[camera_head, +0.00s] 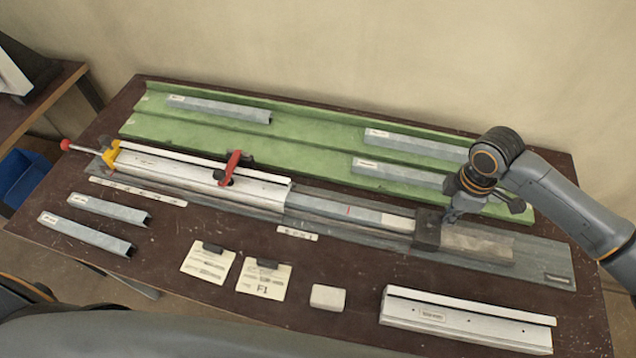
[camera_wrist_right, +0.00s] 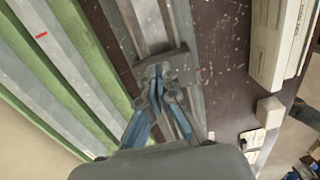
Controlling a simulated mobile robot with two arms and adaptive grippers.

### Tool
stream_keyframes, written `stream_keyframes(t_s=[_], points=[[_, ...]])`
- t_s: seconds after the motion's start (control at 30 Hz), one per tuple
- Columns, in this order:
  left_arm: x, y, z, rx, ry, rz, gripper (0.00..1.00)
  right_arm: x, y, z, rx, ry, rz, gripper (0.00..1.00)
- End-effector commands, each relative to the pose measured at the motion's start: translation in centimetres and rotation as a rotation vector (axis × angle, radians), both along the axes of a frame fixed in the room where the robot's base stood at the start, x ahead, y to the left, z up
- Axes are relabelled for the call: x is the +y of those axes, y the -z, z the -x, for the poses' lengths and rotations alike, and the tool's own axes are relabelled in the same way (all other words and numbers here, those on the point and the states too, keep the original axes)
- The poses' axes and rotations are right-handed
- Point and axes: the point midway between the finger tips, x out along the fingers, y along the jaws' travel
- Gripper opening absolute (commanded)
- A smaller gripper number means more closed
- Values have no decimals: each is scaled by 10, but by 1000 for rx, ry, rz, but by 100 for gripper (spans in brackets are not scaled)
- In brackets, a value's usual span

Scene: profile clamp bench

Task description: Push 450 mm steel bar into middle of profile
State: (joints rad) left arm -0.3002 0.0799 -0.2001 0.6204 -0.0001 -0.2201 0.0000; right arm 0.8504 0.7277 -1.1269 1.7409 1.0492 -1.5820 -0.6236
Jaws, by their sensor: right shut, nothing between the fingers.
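The silver-white profile (camera_head: 205,178) lies in the long grey fixture along the middle of the bench, under a red-handled clamp (camera_head: 230,168). A grey steel bar (camera_head: 330,208) with a small red mark lies in line with the profile's right end; how far it reaches inside is hidden. A dark block (camera_head: 428,230) stands across the fixture at the bar's right end. My right gripper (camera_head: 452,210) is shut and empty, low by this block. In the right wrist view its closed fingertips (camera_wrist_right: 158,72) are at the block (camera_wrist_right: 163,58); contact is unclear. My left gripper is not in view.
A green tray (camera_head: 300,130) with several grey bars lies behind the fixture. In front are two loose grey bars (camera_head: 85,233), two paper cards (camera_head: 263,277), a white block (camera_head: 328,297) and another white profile (camera_head: 465,320). Bare bench top lies between them.

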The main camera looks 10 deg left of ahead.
Motion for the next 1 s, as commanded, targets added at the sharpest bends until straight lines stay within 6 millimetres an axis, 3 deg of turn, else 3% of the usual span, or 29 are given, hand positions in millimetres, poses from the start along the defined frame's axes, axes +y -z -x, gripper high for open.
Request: stream_keyframes(t_s=[1.0], points=[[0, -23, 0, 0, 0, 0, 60, 79, -1, -4, 0, -3, -5, 0]])
